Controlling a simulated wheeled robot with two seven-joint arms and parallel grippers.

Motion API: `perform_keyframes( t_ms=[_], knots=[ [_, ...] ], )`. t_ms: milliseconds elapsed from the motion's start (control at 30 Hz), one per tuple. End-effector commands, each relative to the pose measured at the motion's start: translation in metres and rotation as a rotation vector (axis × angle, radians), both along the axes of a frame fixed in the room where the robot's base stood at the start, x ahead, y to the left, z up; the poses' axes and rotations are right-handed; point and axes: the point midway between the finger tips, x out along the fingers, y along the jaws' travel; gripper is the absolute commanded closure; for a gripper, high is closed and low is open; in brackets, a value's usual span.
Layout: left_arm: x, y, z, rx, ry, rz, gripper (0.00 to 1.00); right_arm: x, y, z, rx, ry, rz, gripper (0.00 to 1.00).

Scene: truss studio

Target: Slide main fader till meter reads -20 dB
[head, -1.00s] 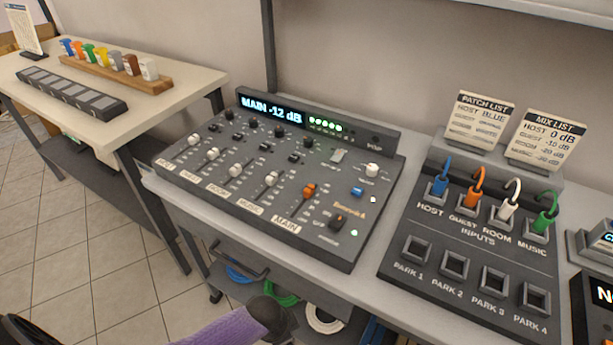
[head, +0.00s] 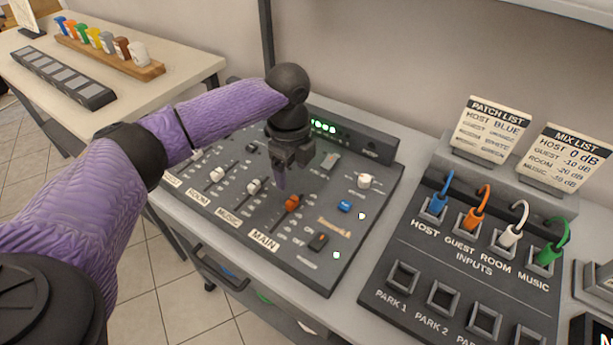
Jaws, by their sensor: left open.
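The mixer (head: 310,262) lies on the grey bench, with a row of fader knobs. My right gripper is not in view.
A patch panel (head: 432,262) with blue, orange, white and green plugs stands right of the mixer. Patch list (head: 490,128) and mix list (head: 565,160) cards stand behind it. A side table (head: 190,75) at the left holds a rack of coloured pieces.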

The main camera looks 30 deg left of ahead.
Motion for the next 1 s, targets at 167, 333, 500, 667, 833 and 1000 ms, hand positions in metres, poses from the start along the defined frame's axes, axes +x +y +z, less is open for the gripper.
perform_keyframes(
  t_ms=[167, 333, 500, 667, 833, 1000],
  knots=[
    [0.002, 0.007, -0.013, -0.001, 0.004, 0.000, 0.21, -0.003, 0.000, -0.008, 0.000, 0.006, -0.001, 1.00],
    [0.002, 0.007, -0.058, -0.002, 0.005, 0.001, 0.21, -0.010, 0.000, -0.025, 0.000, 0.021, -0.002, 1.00],
    [0.002, 0.007, -0.087, -0.001, 0.002, 0.001, 0.21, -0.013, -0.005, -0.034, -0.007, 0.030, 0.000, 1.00],
    [0.002, 0.007, -0.094, -0.001, 0.000, 0.001, 0.21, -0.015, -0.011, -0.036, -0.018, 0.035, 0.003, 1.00],
    [0.002, 0.006, -0.093, -0.001, -0.001, 0.001, 0.21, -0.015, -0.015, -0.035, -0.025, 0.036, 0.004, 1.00],
    [0.002, 0.006, -0.093, -0.001, -0.001, 0.001, 0.52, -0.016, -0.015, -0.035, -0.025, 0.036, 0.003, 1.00]
  ],
)
